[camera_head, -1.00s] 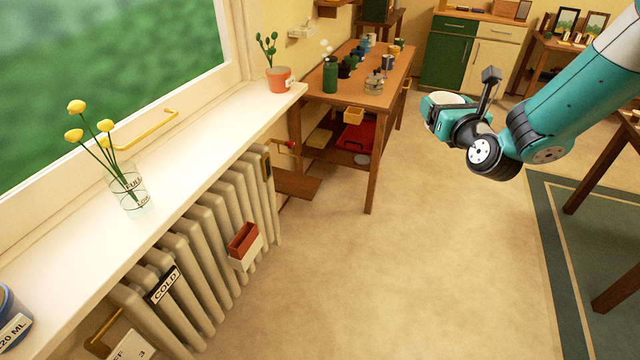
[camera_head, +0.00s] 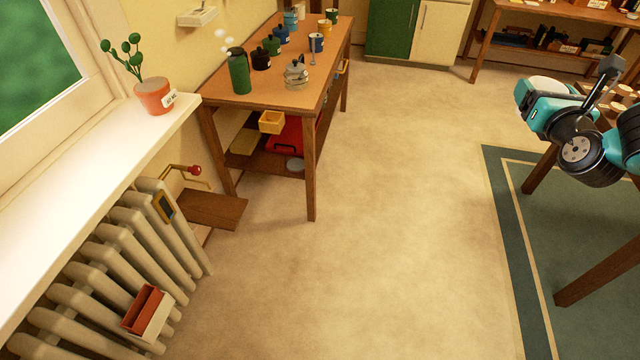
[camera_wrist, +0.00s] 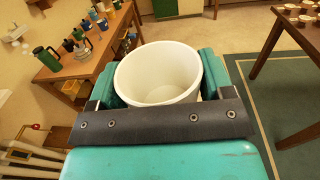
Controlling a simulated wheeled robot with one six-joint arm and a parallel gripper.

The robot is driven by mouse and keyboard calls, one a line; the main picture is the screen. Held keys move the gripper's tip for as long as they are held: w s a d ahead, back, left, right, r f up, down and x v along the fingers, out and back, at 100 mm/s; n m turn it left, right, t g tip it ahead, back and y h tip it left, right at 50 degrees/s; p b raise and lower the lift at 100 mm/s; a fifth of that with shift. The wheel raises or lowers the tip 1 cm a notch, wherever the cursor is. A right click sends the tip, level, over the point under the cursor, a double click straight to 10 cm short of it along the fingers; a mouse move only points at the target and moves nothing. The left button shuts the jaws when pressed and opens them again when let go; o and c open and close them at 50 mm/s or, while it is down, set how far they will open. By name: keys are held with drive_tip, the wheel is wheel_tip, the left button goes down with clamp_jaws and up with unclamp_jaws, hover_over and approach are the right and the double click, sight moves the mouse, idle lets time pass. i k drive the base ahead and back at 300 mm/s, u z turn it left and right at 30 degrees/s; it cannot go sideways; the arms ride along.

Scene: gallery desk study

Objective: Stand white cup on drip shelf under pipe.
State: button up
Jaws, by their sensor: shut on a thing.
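The white cup (camera_wrist: 160,75) is between the jaws of my gripper (camera_wrist: 158,88) in the wrist view, its mouth facing up and its inside looking empty. In the head view my gripper (camera_head: 541,108) is at the right, high above the floor, with the cup's white top (camera_head: 547,87) just visible. The drip shelf (camera_head: 212,209) is a low brown board right of the radiator, with nothing on it. Above it is the brass pipe (camera_head: 181,172) with a red knob. Both are far left of my gripper. The pipe's outlet is too small to make out.
A radiator (camera_head: 112,255) with a red-and-white box (camera_head: 148,312) stands under the white sill (camera_head: 95,170). A wooden table (camera_head: 316,95) with pots and mugs stands behind the shelf. Open floor (camera_head: 380,210) lies in the middle. A table leg (camera_head: 600,272) and green rug are at right.

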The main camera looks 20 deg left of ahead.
sight(219, 211)
drive_tip(key=u, duration=0.25)
drive_tip(key=i, duration=0.8)
drive_tip(key=u, duration=0.95)
drive_tip(key=i, duration=0.55)
drive_tip(key=u, duration=0.5)
